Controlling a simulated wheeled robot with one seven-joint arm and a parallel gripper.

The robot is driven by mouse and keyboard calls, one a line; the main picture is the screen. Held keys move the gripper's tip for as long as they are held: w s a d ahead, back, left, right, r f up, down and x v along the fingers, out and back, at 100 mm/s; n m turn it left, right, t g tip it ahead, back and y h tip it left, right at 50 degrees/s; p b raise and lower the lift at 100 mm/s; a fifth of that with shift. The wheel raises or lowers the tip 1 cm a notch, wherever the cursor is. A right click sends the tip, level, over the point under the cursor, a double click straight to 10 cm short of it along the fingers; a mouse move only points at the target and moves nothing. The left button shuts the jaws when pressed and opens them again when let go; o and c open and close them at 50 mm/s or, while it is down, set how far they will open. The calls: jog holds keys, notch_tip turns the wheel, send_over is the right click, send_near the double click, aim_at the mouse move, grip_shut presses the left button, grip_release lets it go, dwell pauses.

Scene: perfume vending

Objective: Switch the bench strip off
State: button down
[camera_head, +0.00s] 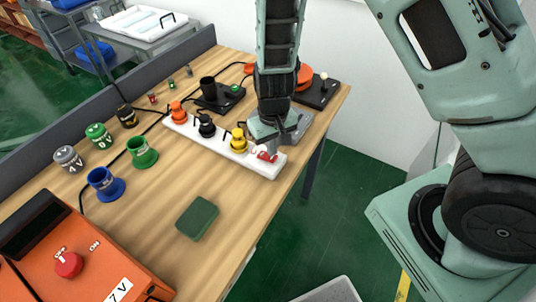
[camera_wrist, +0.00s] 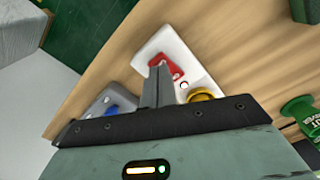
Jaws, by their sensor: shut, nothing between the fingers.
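The white bench strip (camera_head: 219,141) lies on the wooden bench with an orange, a black and a yellow plug in it. A red rocker switch (camera_head: 267,156) sits at its near right end. In the wrist view the strip's end (camera_wrist: 193,59) shows with the red switch (camera_wrist: 166,68) and a yellow plug (camera_wrist: 203,95). My gripper (camera_head: 277,140) is above the switch end of the strip. In the wrist view my gripper's fingers (camera_wrist: 158,76) are together and empty, with the tips over or at the red switch. I cannot tell whether they touch it.
A grey item with a blue part (camera_wrist: 112,104) lies beside the strip. Bare wood lies between the strip and the green block.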

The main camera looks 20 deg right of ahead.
jog(key=shift+f+b, duration=0.85)
jog(key=shift+f, duration=0.2)
dwell(0.4)
jog(key=shift+r, duration=0.2)
notch_tip(320, 180, up, 7)
jog(key=p, duration=0.6)
jog(key=shift+f+p, duration=0.1)
jog(key=shift+p, duration=0.2)
jog(key=s+a+r+n+y+b, duration=0.2)
jog(key=s+a+r+n+b, duration=0.15)
jog(key=s+a+r, duration=0.55)
jog(key=s+d+r+n+b, duration=0.1)
jog(key=s+r, duration=0.1)
jog(key=s, duration=0.3)
jog(key=s+d+r+n+h+b, duration=0.1)
jog(key=s+r+n+b, duration=0.1)
jog(key=s, duration=0.4)
jog(key=shift+d+r+b, duration=0.3)
jog(key=shift+d, duration=0.05)
